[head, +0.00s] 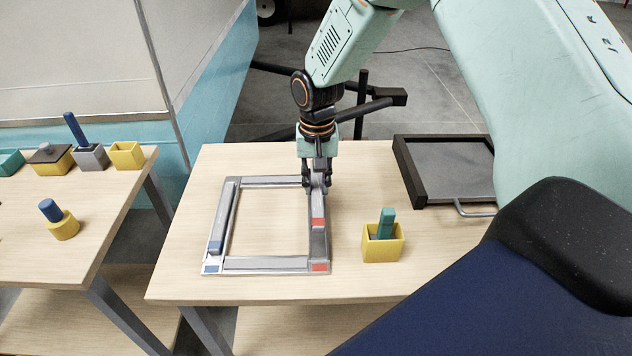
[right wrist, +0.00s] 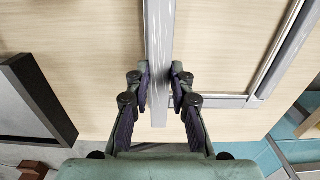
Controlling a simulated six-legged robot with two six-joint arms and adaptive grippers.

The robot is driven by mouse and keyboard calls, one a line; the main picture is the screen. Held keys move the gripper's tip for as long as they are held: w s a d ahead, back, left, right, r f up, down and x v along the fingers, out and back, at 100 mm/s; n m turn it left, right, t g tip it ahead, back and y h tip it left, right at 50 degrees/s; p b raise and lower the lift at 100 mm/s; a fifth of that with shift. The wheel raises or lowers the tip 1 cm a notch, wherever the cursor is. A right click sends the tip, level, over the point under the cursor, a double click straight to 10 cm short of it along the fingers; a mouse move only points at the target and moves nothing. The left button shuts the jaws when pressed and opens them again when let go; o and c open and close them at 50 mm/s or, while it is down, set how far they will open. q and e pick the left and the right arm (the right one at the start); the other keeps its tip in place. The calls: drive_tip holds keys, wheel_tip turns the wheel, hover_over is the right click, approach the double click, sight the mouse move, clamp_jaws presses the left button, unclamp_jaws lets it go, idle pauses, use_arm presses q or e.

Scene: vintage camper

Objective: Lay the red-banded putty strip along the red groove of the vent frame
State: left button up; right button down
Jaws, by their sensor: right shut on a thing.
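The vent frame (head: 265,263) lies flat on the wooden table, with a red mark at its near right corner. The grey red-banded putty strip (head: 318,210) runs along the frame's right side, its red band toward me. My right gripper (head: 317,182) is shut on the strip near its far end, pointing down. In the right wrist view the fingers (right wrist: 160,88) flank the strip (right wrist: 159,40), which covers most of that side. I cannot tell whether the strip touches the groove or hangs just above it. My left gripper is not in view.
A blue-banded strip (head: 222,222) lies along the frame's left side. A yellow box (head: 383,250) holding a teal block stands right of the frame. A black-rimmed tray (head: 411,183) is at the back right. A second table (head: 95,215) at left holds several small blocks and holders.

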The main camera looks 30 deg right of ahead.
drive_tip(key=shift+a+r, duration=0.1)
drive_tip(key=shift+r, duration=0.05)
drive_tip(key=shift+s+f, duration=0.1)
drive_tip(key=shift+f, duration=0.2)
drive_tip(key=f, duration=0.1)
drive_tip(key=f+b, duration=0.1)
drive_tip(key=f, duration=0.1)
drive_tip(key=shift+d+f, duration=0.15)
drive_tip(key=shift+d, duration=0.2)
drive_tip(key=shift+a+f+b, duration=0.35)
drive_tip(key=shift+f+b, duration=0.3)
drive_tip(key=shift+f, duration=0.2)
drive_tip(key=shift+d+f, duration=0.2)
drive_tip(key=shift+f, duration=0.05)
drive_tip(key=shift+d, duration=0.1)
drive_tip(key=shift+a, duration=0.25)
drive_tip(key=shift+d, duration=0.1)
